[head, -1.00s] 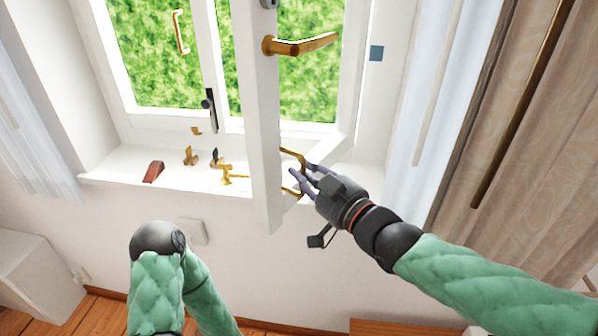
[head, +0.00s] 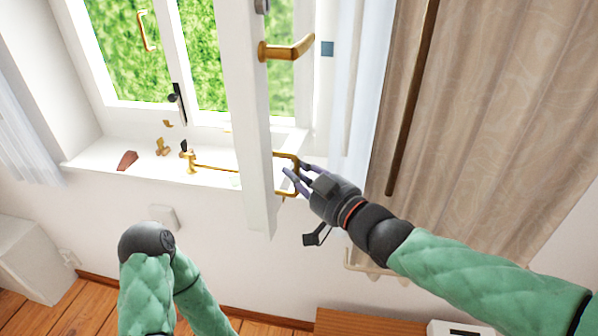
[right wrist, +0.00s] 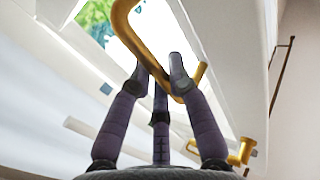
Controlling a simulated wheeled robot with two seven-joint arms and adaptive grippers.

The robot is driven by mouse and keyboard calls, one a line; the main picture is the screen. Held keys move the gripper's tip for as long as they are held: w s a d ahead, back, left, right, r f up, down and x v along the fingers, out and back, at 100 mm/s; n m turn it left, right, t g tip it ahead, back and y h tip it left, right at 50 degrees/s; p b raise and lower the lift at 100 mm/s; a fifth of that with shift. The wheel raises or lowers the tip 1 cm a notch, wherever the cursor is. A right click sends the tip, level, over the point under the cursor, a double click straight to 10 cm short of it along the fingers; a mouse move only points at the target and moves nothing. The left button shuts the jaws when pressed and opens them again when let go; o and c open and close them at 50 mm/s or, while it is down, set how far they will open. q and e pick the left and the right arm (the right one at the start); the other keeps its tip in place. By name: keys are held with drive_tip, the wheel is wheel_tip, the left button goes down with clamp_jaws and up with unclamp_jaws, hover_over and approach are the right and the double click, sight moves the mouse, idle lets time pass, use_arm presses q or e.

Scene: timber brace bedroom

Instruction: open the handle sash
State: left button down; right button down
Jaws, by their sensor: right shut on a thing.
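The handle sash (head: 248,125) is a white window sash that stands swung into the room, seen nearly edge-on in the head view. It carries a brass lever handle (head: 288,49) higher up and a brass bow pull (head: 284,155) lower down. My right gripper (head: 292,181) is shut on the bow pull, to the right of the sash edge. In the right wrist view the purple fingers (right wrist: 160,72) close around the brass pull (right wrist: 126,22). My left arm shows at the lower left, but its gripper is not visible.
The white sill (head: 95,163) holds a reddish wedge (head: 127,160) and small brass fittings (head: 162,147). A brass stay bar (head: 222,169) runs along the sill towards the sash. Beige curtains (head: 465,120) hang at right. A wooden surface (head: 365,323) lies below.

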drive_tip(key=shift+r, duration=0.2)
drive_tip(key=c, duration=1.3)
unclamp_jaws()
drive_tip(key=shift+o, duration=0.6)
drive_tip(key=shift+f, duration=0.15)
drive_tip(key=v, duration=1.2)
